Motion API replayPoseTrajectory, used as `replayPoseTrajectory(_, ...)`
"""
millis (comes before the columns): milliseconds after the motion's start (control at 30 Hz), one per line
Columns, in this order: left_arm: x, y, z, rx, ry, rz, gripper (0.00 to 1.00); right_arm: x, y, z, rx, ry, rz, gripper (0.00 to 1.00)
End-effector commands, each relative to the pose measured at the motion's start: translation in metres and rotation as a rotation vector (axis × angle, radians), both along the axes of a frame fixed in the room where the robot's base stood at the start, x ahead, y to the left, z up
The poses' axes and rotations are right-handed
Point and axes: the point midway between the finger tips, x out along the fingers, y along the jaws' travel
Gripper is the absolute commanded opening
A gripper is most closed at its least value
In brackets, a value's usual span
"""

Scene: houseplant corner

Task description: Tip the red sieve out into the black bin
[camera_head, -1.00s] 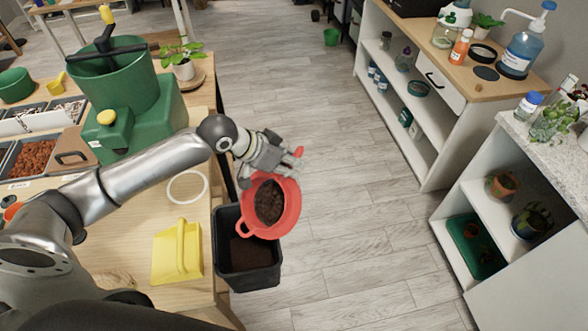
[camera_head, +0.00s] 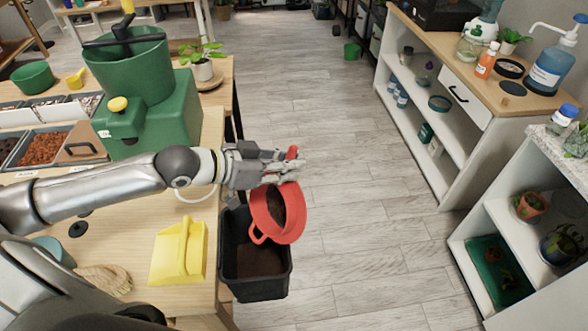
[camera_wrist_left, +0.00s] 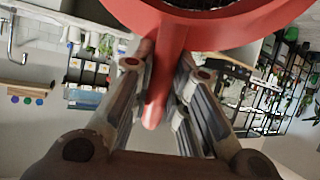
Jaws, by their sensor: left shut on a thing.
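The red sieve (camera_head: 262,215) hangs tilted from my left gripper (camera_head: 290,163), over the upper right part of the black bin. Dark soil-like material shows inside the sieve. My left gripper is shut on the sieve's handle; in the left wrist view the red handle (camera_wrist_left: 158,95) lies between the two fingers. The black bin (camera_head: 262,288) stands on the floor against the table's right side, with dark soil in its bottom. The sieve hides part of its far right rim. My right gripper is not in view.
A yellow dustpan (camera_head: 180,255) lies on the wooden table (camera_head: 130,230) left of the bin. A green machine (camera_head: 150,110) and a potted plant (camera_head: 203,68) stand farther back. Floor right of the bin is clear up to the white shelves (camera_head: 440,150).

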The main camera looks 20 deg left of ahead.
Motion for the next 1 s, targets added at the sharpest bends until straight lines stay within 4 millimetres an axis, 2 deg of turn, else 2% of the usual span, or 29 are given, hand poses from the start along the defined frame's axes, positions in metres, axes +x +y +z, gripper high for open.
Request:
replayPoseTrajectory(33,-0.005,0.001,-0.003,-0.008,-0.015,-0.005,0.00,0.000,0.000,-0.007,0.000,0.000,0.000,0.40)
replayPoseTrajectory(367,-0.019,0.008,0.003,-0.057,-0.100,-0.003,0.00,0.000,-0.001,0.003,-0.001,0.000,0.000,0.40)
replayPoseTrajectory(667,-0.036,0.017,0.007,-0.107,-0.193,-0.002,0.00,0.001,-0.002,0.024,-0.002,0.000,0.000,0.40)
replayPoseTrajectory(1000,-0.055,0.029,0.007,-0.170,-0.318,-0.001,0.00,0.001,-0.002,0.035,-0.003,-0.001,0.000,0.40)
